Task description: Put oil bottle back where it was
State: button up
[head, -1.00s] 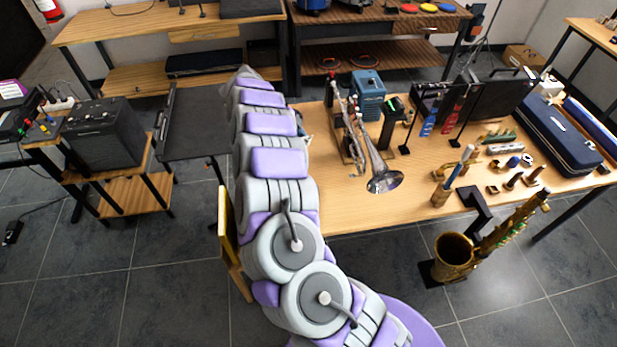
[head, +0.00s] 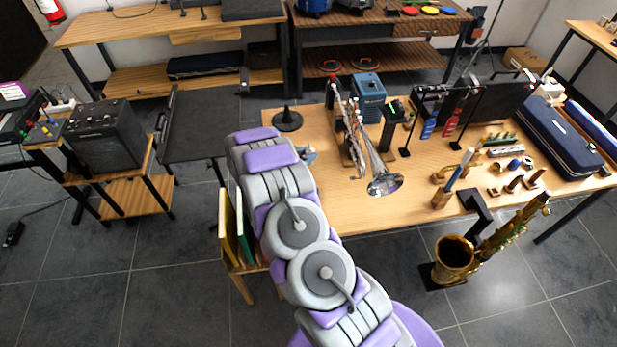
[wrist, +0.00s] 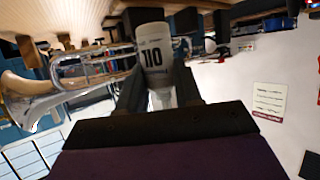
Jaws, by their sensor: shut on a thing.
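The gripper and bottle cannot be made out clearly in the head view, where my arm covers that area over the left end of the wooden table (head: 340,215). A silver trumpet (head: 377,165) stands on that table; it also shows left of the bottle in the wrist view (wrist: 30,100).
A round black stand base (head: 287,120) is on the table's back left corner. A blue-grey box (head: 368,97) is behind the trumpet. Yellow and green upright panels (head: 231,228) are beside my arm. A brass saxophone (head: 455,255) stands on the floor. The table's front middle is clear.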

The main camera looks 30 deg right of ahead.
notch_tip(320, 180, down, 10)
jog(key=shift+r+b, duration=0.2)
jog(key=shift+b, duration=0.6)
jog(key=o, duration=1.1)
jog(key=shift+f, duration=0.1)
jog(key=shift+c, duration=0.2)
